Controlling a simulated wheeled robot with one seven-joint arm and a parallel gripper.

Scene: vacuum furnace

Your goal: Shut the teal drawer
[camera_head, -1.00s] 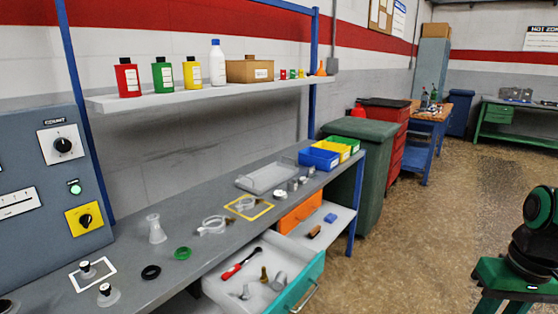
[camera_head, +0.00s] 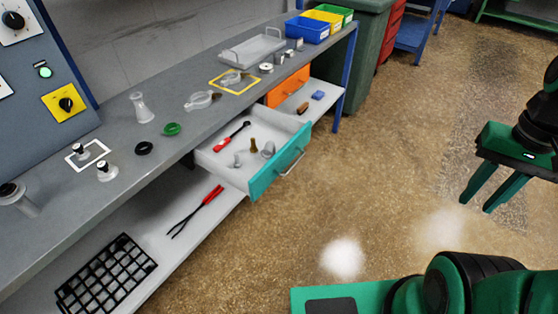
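The teal drawer (camera_head: 277,166) hangs open under the grey workbench, with its teal front and metal handle (camera_head: 292,163) facing the floor side. Its white tray holds a red-handled tool (camera_head: 232,137), a small brown piece (camera_head: 253,145) and grey pieces (camera_head: 268,150). My gripper (camera_head: 475,201) is at the right, its two green fingers pointing down-left with a gap between them. It is open and empty, well apart from the drawer across bare floor.
A lower shelf holds red-handled tongs (camera_head: 198,210) and a black grid rack (camera_head: 105,275). A green bin (camera_head: 368,45) stands beyond. The floor (camera_head: 365,165) before the drawer is clear.

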